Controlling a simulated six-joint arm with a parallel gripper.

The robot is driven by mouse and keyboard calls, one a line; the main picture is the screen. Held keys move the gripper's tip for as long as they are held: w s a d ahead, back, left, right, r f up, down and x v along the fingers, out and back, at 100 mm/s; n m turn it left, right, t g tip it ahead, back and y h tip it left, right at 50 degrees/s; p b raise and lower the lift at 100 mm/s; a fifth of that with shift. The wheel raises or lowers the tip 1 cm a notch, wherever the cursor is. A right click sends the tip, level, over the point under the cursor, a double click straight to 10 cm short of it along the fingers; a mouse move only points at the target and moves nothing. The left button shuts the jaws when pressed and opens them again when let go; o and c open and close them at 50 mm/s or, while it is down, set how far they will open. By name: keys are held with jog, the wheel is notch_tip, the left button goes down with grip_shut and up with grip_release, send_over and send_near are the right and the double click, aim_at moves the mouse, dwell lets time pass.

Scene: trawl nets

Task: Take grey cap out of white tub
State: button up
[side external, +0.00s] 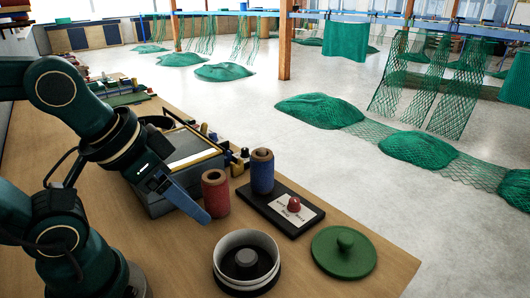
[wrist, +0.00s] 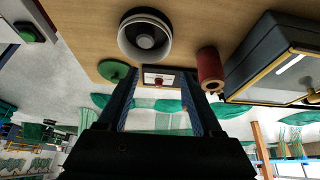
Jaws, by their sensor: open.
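The white tub (side external: 247,237) stands on the bench near its front edge, open at the top. It also shows at the top of the wrist view (wrist: 126,40). The dark grey cap (side external: 246,259) sits inside the tub, near its middle; it shows as a round grey disc in the wrist view (wrist: 146,41). My gripper (side external: 203,214) is open and empty, above the bench and to the left of the tub in the side view. Its two blue fingers are spread wide in the wrist view (wrist: 160,82), apart from the tub.
A round green lid with a knob (side external: 343,255) lies right of the tub. Behind are a red spool (side external: 215,194), a blue spool (side external: 262,174) and a dark board with a red knob (side external: 294,204). A grey case (side external: 185,158) stands behind my gripper.

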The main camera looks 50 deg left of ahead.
jog(key=n, duration=0.2)
jog(key=n+g+y, duration=0.1)
jog(key=n, duration=0.5)
send_over(245, 258)
jog(key=a, duration=0.2)
jog(key=f, duration=0.5)
jog(key=shift+s+d+f, duration=0.1)
jog(key=shift+d+f, duration=0.1)
jog(key=shift+f, duration=0.05)
jog(key=shift+m+g+y, duration=0.4)
jog(key=shift+m+g, duration=0.3)
jog(key=f, duration=0.1)
jog(key=d+f, duration=0.2)
jog(key=f, duration=0.1)
jog(key=shift+s, duration=0.3)
jog(key=shift+s+d+f, duration=0.2)
jog(key=shift+s+f, duration=0.05)
jog(key=shift+f, duration=0.2)
jog(key=shift+x, duration=2.35)
grip_shut()
